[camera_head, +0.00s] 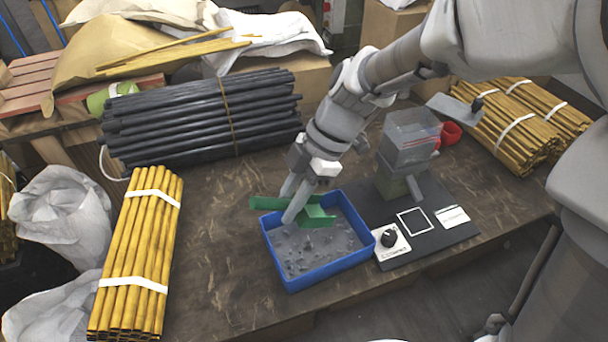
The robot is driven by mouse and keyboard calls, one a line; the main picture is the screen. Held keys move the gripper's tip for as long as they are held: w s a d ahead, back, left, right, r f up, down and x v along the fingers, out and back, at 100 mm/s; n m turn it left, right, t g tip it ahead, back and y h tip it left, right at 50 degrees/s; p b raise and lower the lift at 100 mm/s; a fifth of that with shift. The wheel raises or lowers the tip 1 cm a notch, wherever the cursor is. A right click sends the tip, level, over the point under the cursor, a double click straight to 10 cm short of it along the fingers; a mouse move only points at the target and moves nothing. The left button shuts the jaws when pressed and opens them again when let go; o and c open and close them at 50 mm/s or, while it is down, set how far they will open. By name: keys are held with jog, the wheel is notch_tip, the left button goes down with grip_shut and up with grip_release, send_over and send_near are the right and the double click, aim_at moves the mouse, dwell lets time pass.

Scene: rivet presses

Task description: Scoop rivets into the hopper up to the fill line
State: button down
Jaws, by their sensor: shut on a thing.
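My gripper (296,208) is shut on a green scoop (318,214) above the far side of a blue tray (325,277). The scoop's handle sticks out to the left of the fingers and its bowl is on the right. I cannot tell whether the bowl holds rivets. The tray holds many small grey rivets (302,255), spread loosely. A clear hopper (411,140) stands on a grey press (391,182) to the right of the tray. A red line shows on the hopper's right side; the level inside is not clear.
A black base plate (442,205) under the press carries a black knob (389,238), a white square outline and a label. A red cup (451,132) stands right of the hopper. Dark rods (200,118) and yellow rod bundles (138,250) lie around. The front-left tabletop (215,270) is clear.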

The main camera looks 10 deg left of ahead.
jog(key=shift+w+d+f+b, duration=0.1)
jog(key=shift+f+b, duration=0.85)
jog(key=shift+f, duration=0.65)
jog(key=shift+w+d+f+b, duration=0.15)
jog(key=shift+f+b, duration=0.85)
jog(key=shift+f, duration=0.65)
jog(key=shift+w+d+f+b, duration=0.1)
jog(key=shift+f+b, duration=0.85)
jog(key=shift+f, duration=0.65)
jog(key=shift+s+f, duration=0.1)
jog(key=shift+f, duration=0.05)
jog(key=shift+a+f+t+h+p, duration=0.1)
jog(key=shift+f+t+h+p, duration=0.15)
jog(key=shift+t+h+p, duration=0.4)
jog(key=shift+r+h, duration=0.35)
jog(key=shift+t+h, duration=0.55)
jog(key=shift+h, duration=0.25)
jog(key=shift+s+a+r+p, duration=0.15)
jog(key=shift+a+r+p, duration=0.05)
jog(key=shift+r+p, duration=0.8)
jog(key=shift+s+a+r+p, duration=0.15)
jog(key=shift+r+p, duration=0.75)
jog(key=shift+p, duration=0.1)
jog(key=shift+s+a+r+p, duration=0.15)
jog(key=shift+a+r+p, duration=0.05)
jog(key=shift+r+p, duration=0.8)
